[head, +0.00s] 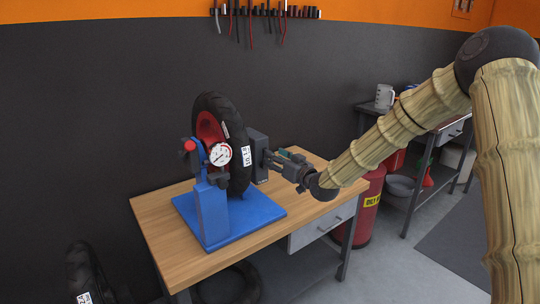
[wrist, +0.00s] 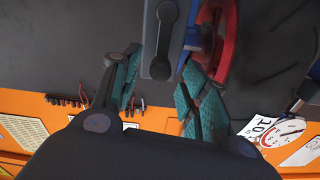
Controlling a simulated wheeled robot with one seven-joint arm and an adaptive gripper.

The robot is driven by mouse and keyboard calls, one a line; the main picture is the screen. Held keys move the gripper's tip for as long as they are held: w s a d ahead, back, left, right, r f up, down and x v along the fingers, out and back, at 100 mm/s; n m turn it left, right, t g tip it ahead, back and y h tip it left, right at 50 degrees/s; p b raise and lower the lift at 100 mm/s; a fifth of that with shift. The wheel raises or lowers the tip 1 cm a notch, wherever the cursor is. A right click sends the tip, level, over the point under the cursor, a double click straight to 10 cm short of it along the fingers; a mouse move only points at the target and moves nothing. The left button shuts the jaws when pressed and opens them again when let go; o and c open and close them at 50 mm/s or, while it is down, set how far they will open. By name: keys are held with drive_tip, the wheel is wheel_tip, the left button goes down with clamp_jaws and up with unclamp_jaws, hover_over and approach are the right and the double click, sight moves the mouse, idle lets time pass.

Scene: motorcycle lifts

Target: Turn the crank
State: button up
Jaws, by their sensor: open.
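The crank (wrist: 166,38) is a dark arm with rounded ends on the face of a grey box (wrist: 150,35); it hangs down in the wrist view. In the head view the grey box (head: 258,150) stands beside the tyre, and I cannot make out the crank there. My gripper (head: 272,160) is close to the right side of the box. In the wrist view my gripper (wrist: 160,62) is open, with teal pads left and right of the crank's lower end. The fingers look empty; I cannot tell whether they touch the crank.
A blue stand (head: 212,212) holds a black tyre (head: 240,120) with a red rim and a white dial gauge (head: 220,155). It sits on a wooden workbench (head: 165,225). A red cylinder (head: 368,210) stands on the floor at right. Tools hang on the dark wall behind.

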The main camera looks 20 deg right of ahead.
drive_tip(key=shift+x, duration=1.8)
clamp_jaws()
